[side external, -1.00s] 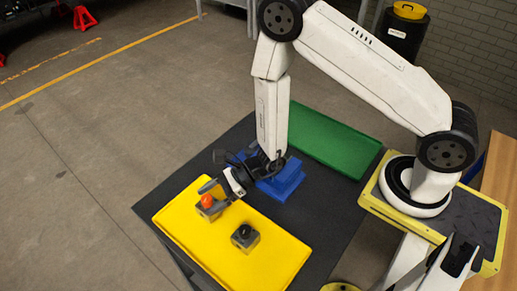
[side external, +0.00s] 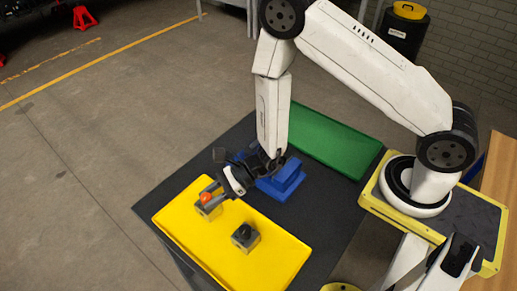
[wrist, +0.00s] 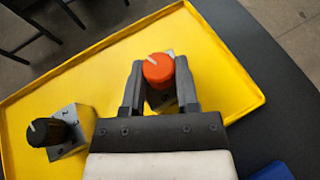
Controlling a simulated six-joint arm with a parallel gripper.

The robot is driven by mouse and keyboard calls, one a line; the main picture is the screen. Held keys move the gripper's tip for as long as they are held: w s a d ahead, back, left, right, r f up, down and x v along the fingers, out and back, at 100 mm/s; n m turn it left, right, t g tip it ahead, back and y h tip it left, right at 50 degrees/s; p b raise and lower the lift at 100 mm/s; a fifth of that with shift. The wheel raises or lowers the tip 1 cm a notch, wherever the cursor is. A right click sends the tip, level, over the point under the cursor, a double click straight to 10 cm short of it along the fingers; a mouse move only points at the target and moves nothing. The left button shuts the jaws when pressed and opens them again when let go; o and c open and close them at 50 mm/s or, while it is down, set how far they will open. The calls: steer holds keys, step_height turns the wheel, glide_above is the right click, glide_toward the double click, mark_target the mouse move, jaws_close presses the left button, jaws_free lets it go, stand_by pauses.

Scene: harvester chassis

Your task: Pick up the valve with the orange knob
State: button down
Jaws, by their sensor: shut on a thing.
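The valve with the orange knob (wrist: 158,69) sits on the yellow tray (side external: 272,262); its grey block base shows in the side view (side external: 208,210). My gripper (wrist: 159,82) is shut on this valve, with one finger on each side of it in the wrist view. In the side view my gripper (side external: 212,193) reaches down over the tray's far-left part and partly hides the orange knob. A second valve with a black knob (side external: 244,231) stands on the tray, apart from my gripper; it also shows at the left of the wrist view (wrist: 62,132).
A blue block-like fixture (side external: 281,182) stands behind my gripper on the dark table (side external: 200,163). A green tray (side external: 335,142) lies at the back right. The yellow tray has a raised rim, and its near part is bare.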

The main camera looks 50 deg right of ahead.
steer(key=shift+r, duration=4.75)
steer(key=shift+d, duration=0.15)
